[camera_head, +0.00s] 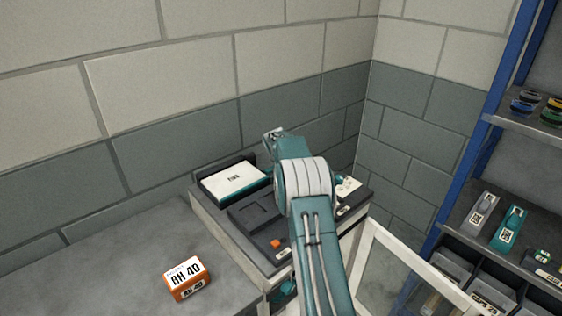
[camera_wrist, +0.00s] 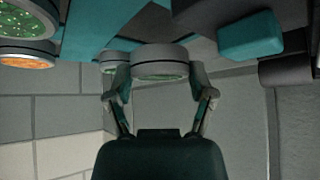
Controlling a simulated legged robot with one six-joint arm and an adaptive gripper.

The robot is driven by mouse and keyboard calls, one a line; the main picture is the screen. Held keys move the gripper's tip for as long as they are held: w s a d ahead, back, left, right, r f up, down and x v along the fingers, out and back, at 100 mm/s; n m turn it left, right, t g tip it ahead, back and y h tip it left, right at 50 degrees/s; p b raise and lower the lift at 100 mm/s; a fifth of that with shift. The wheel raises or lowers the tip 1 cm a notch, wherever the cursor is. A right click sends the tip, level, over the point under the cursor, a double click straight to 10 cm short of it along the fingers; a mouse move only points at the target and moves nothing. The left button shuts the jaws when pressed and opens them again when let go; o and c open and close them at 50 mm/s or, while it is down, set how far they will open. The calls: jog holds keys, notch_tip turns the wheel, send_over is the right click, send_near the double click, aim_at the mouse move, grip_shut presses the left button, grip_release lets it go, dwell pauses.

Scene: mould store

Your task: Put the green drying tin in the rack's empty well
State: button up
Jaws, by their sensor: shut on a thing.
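In the wrist view, my gripper (camera_wrist: 160,92) is shut on a round grey tin with a green top (camera_wrist: 160,70), one finger at each side. This view appears upside down. A teal surface (camera_wrist: 108,25), apparently the rack, lies beyond the held tin. I cannot tell whether the held tin touches the rack. No empty well is clearly visible. In the head view my arm hides the gripper and the held tin.
An orange RH 40 box (camera_head: 187,279) stands on the grey bench (camera_head: 110,265). A black-topped unit (camera_head: 250,225) with a white-topped box (camera_head: 235,181) is under my arm. A white-framed panel (camera_head: 405,255) and a blue shelf (camera_head: 470,150) are at the right.

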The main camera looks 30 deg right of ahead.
jog(key=shift+f, duration=0.45)
